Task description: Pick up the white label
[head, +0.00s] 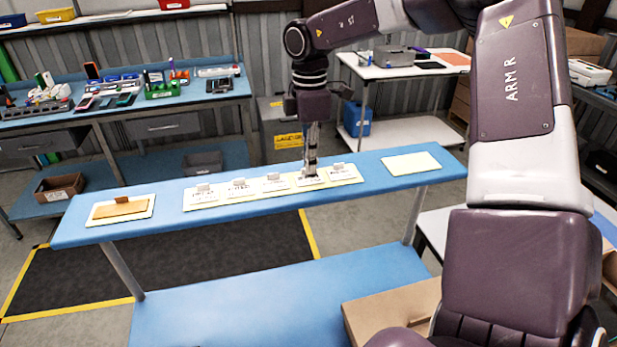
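Several small white labels with dark print and raised grey tabs lie in a row on a cream strip (262,197) on the narrow blue table. From the left, they show at the first label (204,195), the second label (239,188) and the third label (273,184); the one furthest right (343,173) is clear of the gripper. My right gripper (311,171) points straight down over another label (311,181), with its tips at or just above it. Contact and finger opening are too small to tell. My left gripper is not in view.
A brown piece (118,209) lies on a white card at the table's left end. An empty cream card (411,163) lies at its right end. A cardboard box (390,312) stands below at the front. A cluttered blue bench (120,110) stands behind left.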

